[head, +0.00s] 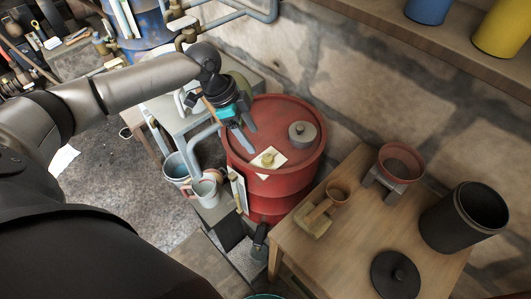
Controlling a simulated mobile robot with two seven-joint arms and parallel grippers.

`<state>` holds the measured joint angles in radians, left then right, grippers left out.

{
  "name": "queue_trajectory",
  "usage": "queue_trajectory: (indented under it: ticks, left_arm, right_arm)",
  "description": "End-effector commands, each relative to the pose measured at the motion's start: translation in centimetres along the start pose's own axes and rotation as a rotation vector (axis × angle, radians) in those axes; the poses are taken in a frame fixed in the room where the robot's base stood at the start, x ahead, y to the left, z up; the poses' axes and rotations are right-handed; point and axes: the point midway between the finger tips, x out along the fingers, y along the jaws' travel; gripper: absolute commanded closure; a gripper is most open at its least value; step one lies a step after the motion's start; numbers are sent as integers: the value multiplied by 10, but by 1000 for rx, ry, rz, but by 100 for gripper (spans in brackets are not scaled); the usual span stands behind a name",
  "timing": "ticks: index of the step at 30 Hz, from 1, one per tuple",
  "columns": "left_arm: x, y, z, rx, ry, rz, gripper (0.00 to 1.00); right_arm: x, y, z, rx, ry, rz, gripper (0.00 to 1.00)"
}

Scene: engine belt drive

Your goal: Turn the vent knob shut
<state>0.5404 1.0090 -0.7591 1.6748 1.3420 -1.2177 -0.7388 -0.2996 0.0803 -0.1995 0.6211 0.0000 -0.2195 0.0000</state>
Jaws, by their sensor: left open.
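A red drum (272,190) stands in the middle of the head view. On its lid is a small brass-coloured knob (268,158) on a pale square label, which looks like the vent knob. How far it is turned cannot be told. A larger round grey cap (302,134) sits on the lid further right. My left gripper (246,135) is open and empty, with its fingers pointing down over the left part of the lid. The fingertips are up and left of the knob, apart from it. My right gripper is not in view.
A wooden table (345,255) at the right carries a wooden scoop (318,215), a red bowl on a stand (400,162), a dark open canister (450,222) and a black lid (395,276). Buckets (178,168) stand left of the drum. A stone wall is behind.

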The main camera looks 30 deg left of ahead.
Motion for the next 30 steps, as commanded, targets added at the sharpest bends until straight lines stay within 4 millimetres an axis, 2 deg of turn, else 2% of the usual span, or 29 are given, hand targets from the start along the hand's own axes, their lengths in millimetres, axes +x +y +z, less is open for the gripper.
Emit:
queue_trajectory:
  ticks: [1, 5, 10, 14, 24, 30]
  left_arm:
    - [-10, -10, 5, -10, 3, -12, 32]
    - [-24, -23, 11, -24, 15, -24, 32]
    - [-16, -26, 12, -28, 22, -26, 32]
    - [6, -26, 12, -28, 21, -24, 32]
    - [81, -28, 10, -28, 21, -25, 32]
    - [112, -29, 10, -29, 20, -25, 32]
  right_arm:
    - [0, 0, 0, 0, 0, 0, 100]
    - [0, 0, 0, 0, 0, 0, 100]
    - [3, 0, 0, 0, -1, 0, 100]
    - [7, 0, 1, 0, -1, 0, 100]
    - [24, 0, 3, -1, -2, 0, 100]
    - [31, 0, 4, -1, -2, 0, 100]
